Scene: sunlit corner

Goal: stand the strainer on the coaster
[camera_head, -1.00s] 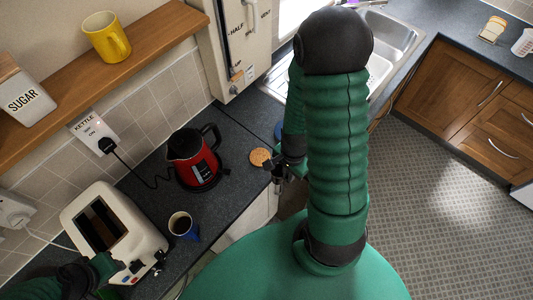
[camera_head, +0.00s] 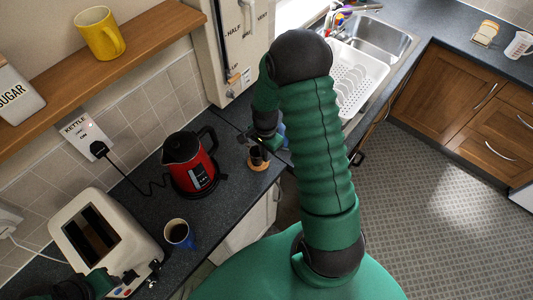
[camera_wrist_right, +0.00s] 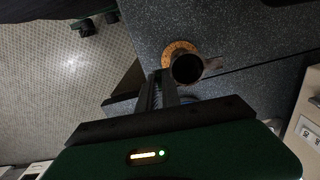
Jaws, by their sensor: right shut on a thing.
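The strainer (camera_head: 256,153) is a small dark cup shape. In the right wrist view its round dark mouth (camera_wrist_right: 187,69) faces the camera, with a grey lug at its right. My right gripper (camera_head: 265,141) is shut on it; its fingers also show in the right wrist view (camera_wrist_right: 164,86). The round orange-brown coaster (camera_head: 258,165) lies on the dark worktop, and its far rim shows in the right wrist view (camera_wrist_right: 178,45). The strainer is upright over the coaster; whether they touch is unclear. My left gripper (camera_head: 150,275) is by the toaster, its fingers hard to make out.
A red kettle (camera_head: 187,164) stands left of the coaster. A sink drainer (camera_head: 357,78) lies beyond my right arm. The worktop between kettle and coaster is clear.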

